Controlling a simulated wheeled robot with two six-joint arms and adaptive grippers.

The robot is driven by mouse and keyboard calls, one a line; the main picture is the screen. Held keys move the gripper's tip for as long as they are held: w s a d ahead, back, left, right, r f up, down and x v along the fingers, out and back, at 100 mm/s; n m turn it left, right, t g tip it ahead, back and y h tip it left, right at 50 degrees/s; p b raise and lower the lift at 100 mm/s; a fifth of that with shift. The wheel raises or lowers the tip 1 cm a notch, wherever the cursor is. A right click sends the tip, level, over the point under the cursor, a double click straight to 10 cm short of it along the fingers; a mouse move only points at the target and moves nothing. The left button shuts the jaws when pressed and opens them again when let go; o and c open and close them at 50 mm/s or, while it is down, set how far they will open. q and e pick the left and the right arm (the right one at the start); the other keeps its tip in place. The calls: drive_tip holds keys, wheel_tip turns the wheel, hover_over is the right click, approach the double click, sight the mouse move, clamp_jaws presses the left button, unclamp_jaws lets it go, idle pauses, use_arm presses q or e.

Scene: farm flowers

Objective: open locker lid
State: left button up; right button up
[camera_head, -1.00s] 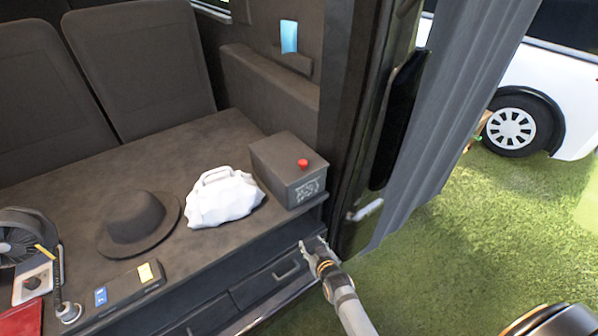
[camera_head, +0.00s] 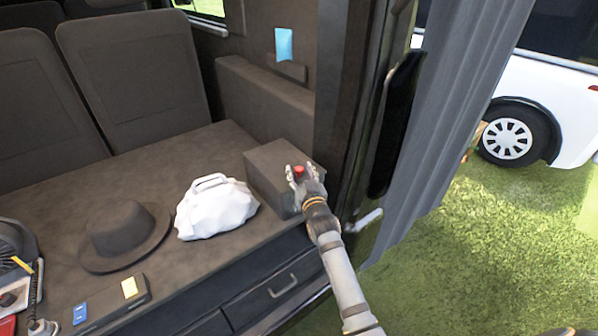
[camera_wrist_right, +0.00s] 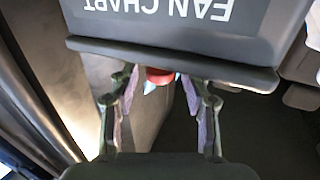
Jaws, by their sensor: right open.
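The locker is a dark grey box (camera_head: 270,165) with a red knob (camera_head: 299,170) near the front right of its lid. It stands at the right end of the dark bench, and its lid looks closed. In the wrist view, the open fingers (camera_wrist_right: 160,85) lie on either side of the red knob (camera_wrist_right: 160,76), below a grey panel (camera_wrist_right: 170,25) with upside-down "FAN CHART" lettering. Contact with the knob cannot be told.
A white bundle (camera_head: 215,210) sits just left of the box, with a dark hat (camera_head: 124,235) farther left. Drawers (camera_head: 275,287) are below the bench edge. A door pillar (camera_head: 345,120) and a grey curtain (camera_head: 455,110) stand close on the right.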

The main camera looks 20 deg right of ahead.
drive_tip(key=shift+w, duration=0.7)
clamp_jaws()
